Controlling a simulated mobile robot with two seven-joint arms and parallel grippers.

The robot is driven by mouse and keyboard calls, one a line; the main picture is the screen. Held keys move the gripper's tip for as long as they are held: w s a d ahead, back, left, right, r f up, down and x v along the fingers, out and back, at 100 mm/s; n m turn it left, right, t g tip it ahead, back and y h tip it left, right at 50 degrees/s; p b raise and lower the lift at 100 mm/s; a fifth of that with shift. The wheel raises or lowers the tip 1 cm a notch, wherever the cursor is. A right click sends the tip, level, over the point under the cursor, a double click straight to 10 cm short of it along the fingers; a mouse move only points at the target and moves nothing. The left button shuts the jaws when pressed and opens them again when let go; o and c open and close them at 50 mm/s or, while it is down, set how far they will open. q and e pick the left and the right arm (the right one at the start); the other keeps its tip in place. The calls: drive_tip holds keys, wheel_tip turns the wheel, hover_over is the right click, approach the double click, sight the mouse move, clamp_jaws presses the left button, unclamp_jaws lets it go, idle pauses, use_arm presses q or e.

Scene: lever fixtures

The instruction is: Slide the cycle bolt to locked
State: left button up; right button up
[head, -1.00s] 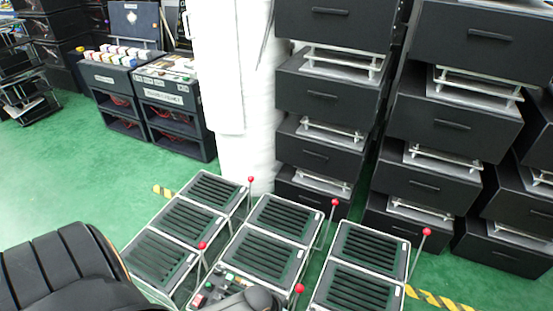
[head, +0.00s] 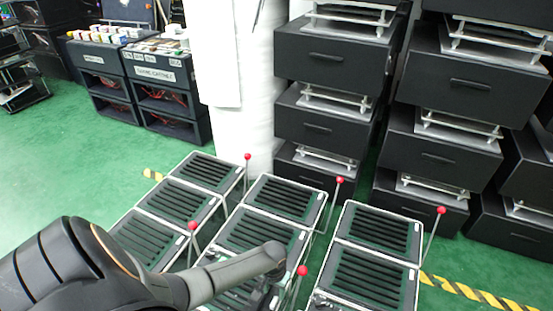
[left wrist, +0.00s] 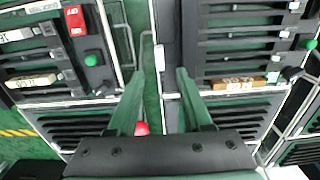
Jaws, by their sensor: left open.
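My left gripper (left wrist: 160,76) is open, with its two fingers pointing up over a gap between two racks in the left wrist view. Nothing shows held between the fingertips. In the head view my left arm reaches over the middle rack, and the gripper end is mostly hidden. The left wrist view shows small fixtures on both sides: a green knob (left wrist: 91,59) and a red block (left wrist: 75,20) at left, and another green knob (left wrist: 308,44) at right. I cannot tell which fixture is the cycle bolt. My right gripper is not in view.
Slatted racks with red-balled rods stand below; one red ball (head: 302,271) is near my arm, and one (left wrist: 141,128) shows by the left finger. Black drawer stacks (head: 330,120) stand behind, beside a white column (head: 250,120). Green floor is open at left.

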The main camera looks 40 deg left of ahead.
sight(274, 301)
use_arm(q)
wheel_tip(274, 301, down, 7)
drive_tip(key=b, duration=0.4)
drive_tip(key=shift+f, duration=0.15)
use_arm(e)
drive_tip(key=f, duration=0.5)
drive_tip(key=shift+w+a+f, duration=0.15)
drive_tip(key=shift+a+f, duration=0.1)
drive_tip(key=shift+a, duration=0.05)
use_arm(q)
clamp_jaws()
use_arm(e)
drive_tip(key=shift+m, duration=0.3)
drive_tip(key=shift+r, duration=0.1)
